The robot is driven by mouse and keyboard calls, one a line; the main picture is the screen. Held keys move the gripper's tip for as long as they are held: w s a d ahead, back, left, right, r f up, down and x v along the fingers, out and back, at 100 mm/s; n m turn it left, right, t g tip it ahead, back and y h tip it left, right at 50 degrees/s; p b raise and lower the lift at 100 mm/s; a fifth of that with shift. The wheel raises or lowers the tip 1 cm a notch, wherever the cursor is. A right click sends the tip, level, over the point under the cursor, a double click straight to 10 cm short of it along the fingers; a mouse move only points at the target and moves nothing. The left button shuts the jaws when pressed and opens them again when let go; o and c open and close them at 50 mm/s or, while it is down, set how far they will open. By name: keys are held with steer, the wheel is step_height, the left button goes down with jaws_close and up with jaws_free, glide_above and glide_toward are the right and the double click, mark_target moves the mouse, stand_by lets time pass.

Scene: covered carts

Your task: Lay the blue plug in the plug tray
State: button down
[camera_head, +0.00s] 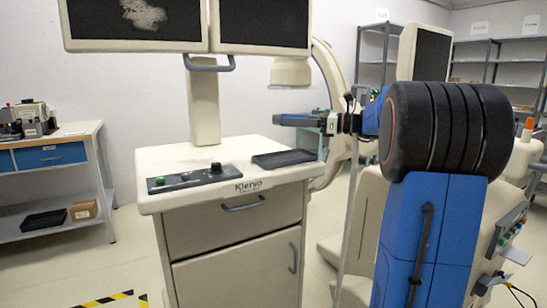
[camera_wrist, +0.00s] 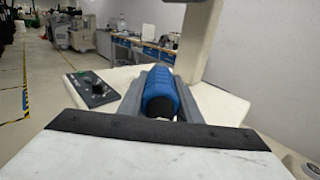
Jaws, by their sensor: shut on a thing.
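The blue plug (camera_wrist: 160,90), a ribbed blue cylinder with a dark near end, is held between the two grey fingers of my gripper (camera_wrist: 159,88) in the wrist view. In the head view my gripper (camera_head: 296,120) points left, level in the air above the cart top, with a blue part showing at its fingers. The black, shallow, rimmed tray (camera_head: 284,159) lies on the right part of the cart top and looks empty. My gripper appears above it in the picture; the exact height is hard to tell. The tray is not seen in the wrist view.
The cream cart top (camera_head: 205,150) carries a dark control panel (camera_head: 190,178) with a knob at its front left. A monitor post (camera_head: 204,103) rises at the back, under two screens. A side bench (camera_head: 55,137) stands left. The cart top between panel and tray is clear.

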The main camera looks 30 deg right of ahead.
steer(key=f, duration=0.1)
steer(key=a+f, duration=0.1)
steer(key=f, duration=0.3)
steer(key=shift+w+a+f, duration=0.1)
steer(key=shift+w+a, duration=0.15)
steer(key=shift+w, duration=0.15)
steer(key=shift+d+f, duration=0.1)
steer(key=shift+f, duration=2)
steer(key=shift+s+f, duration=0.1)
steer(key=shift+f, duration=0.55)
steer(key=c, duration=1.3)
jaws_free()
steer(key=shift+f, duration=0.15)
steer(key=shift+d+r, duration=0.15)
steer(key=shift+r, duration=0.45)
steer(key=v, duration=1.2)
steer(key=shift+r, duration=0.2)
